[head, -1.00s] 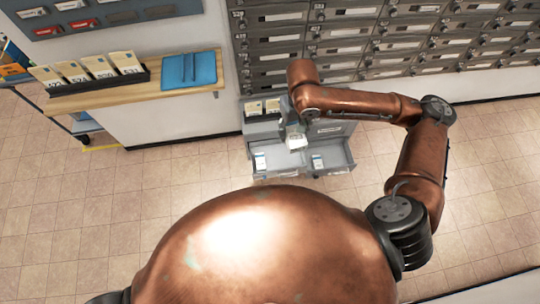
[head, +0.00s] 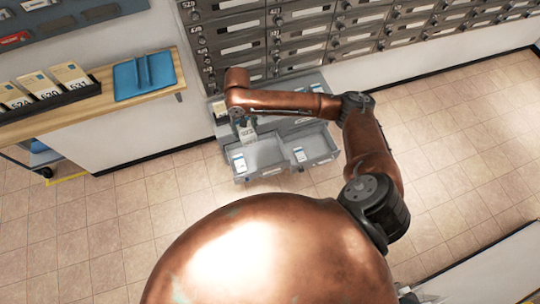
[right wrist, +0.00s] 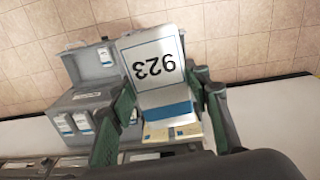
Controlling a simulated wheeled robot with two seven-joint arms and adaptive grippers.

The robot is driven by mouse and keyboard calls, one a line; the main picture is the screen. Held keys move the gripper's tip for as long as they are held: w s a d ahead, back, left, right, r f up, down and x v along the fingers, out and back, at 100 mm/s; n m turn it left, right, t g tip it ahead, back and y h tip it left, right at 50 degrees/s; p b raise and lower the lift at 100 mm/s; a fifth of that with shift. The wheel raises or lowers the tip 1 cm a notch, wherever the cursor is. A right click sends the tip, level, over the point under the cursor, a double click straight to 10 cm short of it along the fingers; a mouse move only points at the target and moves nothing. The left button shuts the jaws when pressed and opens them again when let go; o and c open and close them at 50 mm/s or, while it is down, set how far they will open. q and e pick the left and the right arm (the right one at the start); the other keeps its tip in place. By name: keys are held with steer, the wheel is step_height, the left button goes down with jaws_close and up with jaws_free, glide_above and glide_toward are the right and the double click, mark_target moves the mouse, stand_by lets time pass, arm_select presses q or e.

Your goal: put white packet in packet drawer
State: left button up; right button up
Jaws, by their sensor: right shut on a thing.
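The white packet (right wrist: 155,65), with a blue band and the number 923 reading upside down, is held between the dark green fingers of my right gripper (right wrist: 160,100). In the head view the right gripper (head: 247,130) points down, holding the packet (head: 247,135) over the back of the left open drawer (head: 266,153). The gripper partly hides it there. The grey unit has two open drawers side by side; the right one (head: 320,147) is also open. Each has a white label card at its left side. The packet appears above the drawer, not resting in it. My left gripper is not in view.
Grey mailboxes (head: 300,35) line the wall behind the drawer unit. A wooden shelf (head: 95,105) on the left carries a blue tray (head: 146,75) and a black rack of numbered packets (head: 45,98). The tiled floor right of the drawers is clear.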

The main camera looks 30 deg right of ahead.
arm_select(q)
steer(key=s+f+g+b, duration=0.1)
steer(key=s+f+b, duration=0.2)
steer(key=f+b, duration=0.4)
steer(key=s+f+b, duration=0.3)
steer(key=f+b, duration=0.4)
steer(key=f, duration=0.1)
arm_select(e)
steer(key=w+d+f, duration=0.1)
steer(key=d+f, duration=0.3)
steer(key=f, duration=0.9)
steer(key=d+f+m, duration=0.1)
steer(key=d+f, duration=0.4)
steer(key=f, duration=0.9)
steer(key=w+d+f, duration=0.1)
steer(key=d+f, duration=0.3)
steer(key=f, duration=0.9)
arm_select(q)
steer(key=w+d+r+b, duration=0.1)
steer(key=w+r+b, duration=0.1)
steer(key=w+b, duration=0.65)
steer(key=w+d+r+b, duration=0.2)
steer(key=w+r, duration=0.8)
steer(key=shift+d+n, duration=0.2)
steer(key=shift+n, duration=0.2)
arm_select(e)
steer(key=w+d+f, duration=0.2)
steer(key=w+f, duration=0.4)
steer(key=w, duration=0.1)
